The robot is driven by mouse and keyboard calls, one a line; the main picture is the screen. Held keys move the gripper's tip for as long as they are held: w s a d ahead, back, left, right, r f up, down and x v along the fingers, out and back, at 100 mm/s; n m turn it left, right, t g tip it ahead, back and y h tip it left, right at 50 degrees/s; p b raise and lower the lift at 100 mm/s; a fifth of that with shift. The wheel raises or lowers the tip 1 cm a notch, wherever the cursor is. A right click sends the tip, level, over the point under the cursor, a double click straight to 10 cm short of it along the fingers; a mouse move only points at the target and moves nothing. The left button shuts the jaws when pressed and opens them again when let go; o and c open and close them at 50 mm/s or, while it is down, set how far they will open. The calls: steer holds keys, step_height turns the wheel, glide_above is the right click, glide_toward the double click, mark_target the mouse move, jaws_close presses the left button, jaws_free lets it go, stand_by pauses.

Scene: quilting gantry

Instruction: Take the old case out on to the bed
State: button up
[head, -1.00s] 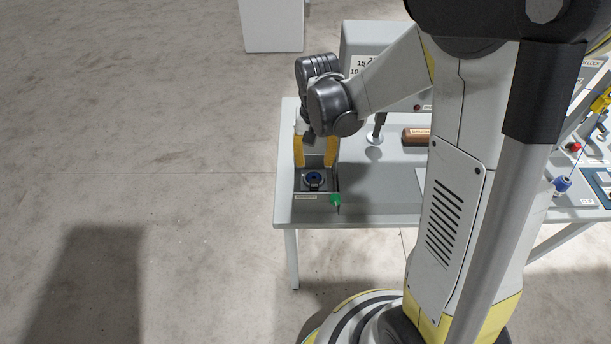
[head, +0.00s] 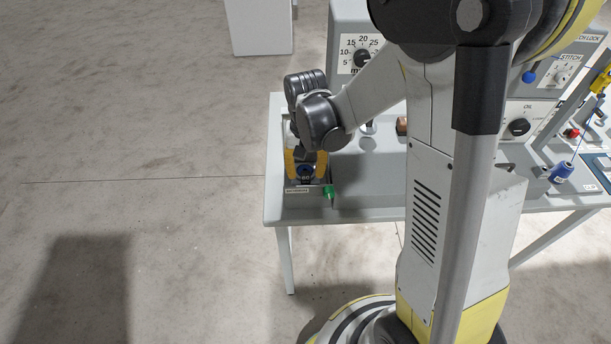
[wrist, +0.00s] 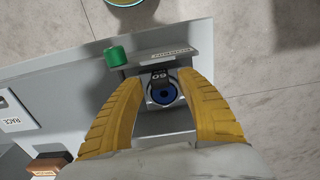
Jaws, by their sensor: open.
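The case (wrist: 163,94) is a small round part with a blue ring, a dark centre and a black marked tab. It sits in a grey recessed holder (wrist: 204,58) near the left front corner of the bed. In the head view the case (head: 306,171) is partly covered by my gripper (head: 305,165). The wrist view shows my gripper (wrist: 159,80) open, with one yellow finger on each side of the case. No finger contact with the case is clear. The grey bed (head: 365,196) is the bench top around the holder.
A green knob (head: 329,191) stands just right of the holder, close to one finger in the wrist view (wrist: 116,56). A brown block (head: 401,126) and a panel with a dial (head: 362,58) lie behind. A blue spool (head: 562,172) stands at right.

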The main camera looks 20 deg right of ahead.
jaws_close()
steer(key=shift+r, duration=0.15)
steer(key=shift+r+p, duration=1.15)
steer(key=shift+r, duration=0.6)
